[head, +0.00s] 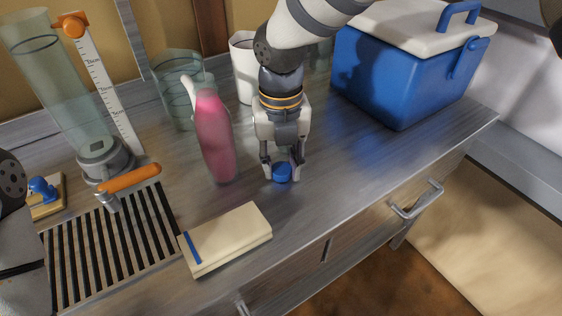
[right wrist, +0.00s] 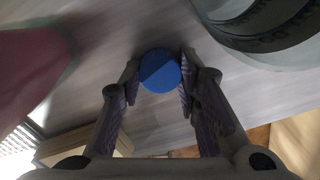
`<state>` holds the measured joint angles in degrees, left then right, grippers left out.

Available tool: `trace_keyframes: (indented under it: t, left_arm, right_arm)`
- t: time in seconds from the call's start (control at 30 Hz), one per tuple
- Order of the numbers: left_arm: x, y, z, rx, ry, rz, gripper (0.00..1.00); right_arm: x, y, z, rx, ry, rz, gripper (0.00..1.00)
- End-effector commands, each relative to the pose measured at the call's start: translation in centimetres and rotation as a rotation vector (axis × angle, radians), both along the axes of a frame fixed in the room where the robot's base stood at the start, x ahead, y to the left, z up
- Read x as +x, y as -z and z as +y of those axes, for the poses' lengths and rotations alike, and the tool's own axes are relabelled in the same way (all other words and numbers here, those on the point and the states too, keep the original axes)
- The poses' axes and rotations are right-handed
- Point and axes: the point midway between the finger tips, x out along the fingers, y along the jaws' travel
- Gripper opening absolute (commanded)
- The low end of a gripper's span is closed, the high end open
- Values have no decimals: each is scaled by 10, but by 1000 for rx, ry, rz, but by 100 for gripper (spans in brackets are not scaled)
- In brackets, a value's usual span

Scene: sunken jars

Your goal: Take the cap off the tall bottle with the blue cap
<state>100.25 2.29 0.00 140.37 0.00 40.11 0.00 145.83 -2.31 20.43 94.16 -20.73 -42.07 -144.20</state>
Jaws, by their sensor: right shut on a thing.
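My right gripper (head: 281,176) points straight down and is shut on a round blue cap (head: 282,173), low over the counter. The cap also shows between the fingers in the right wrist view (right wrist: 160,72). Whether it touches the counter, and whether anything is under it, I cannot tell. A tall pink bottle (head: 215,138) stands upright to the left of the gripper, apart from it. No blue cap shows on the bottle; a pale, narrow piece is at its upper left. The bottle's pink side is at the left of the right wrist view (right wrist: 30,60). My left gripper is not in view.
A blue cooler (head: 385,80) with a white lid stands at the right back. A white cup (head: 243,68) and a clear glass vessel (head: 172,85) are behind. A cream box (head: 228,240) lies in front, beside a black slotted grate (head: 110,245). The counter right of the gripper is clear.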

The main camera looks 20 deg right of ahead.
Motion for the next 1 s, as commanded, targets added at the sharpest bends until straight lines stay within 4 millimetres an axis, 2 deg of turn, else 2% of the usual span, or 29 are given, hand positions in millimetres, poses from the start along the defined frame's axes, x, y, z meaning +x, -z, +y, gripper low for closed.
trace_keyframes:
  t: [0.17,0.2,0.27,0.53,0.63,1.0]
  left_arm:
    - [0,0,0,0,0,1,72]
    - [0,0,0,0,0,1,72]
    - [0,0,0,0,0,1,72]
    - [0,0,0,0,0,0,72]
    - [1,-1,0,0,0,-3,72]
    - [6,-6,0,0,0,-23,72]
  right_arm:
    - [0,4,0,0,0,1,0]
    - [0,4,0,0,0,1,37]
    - [0,3,0,0,0,0,50]
    - [0,3,0,0,0,0,50]
    - [1,-6,0,2,1,-4,50]
    - [1,-100,1,3,1,-5,50]
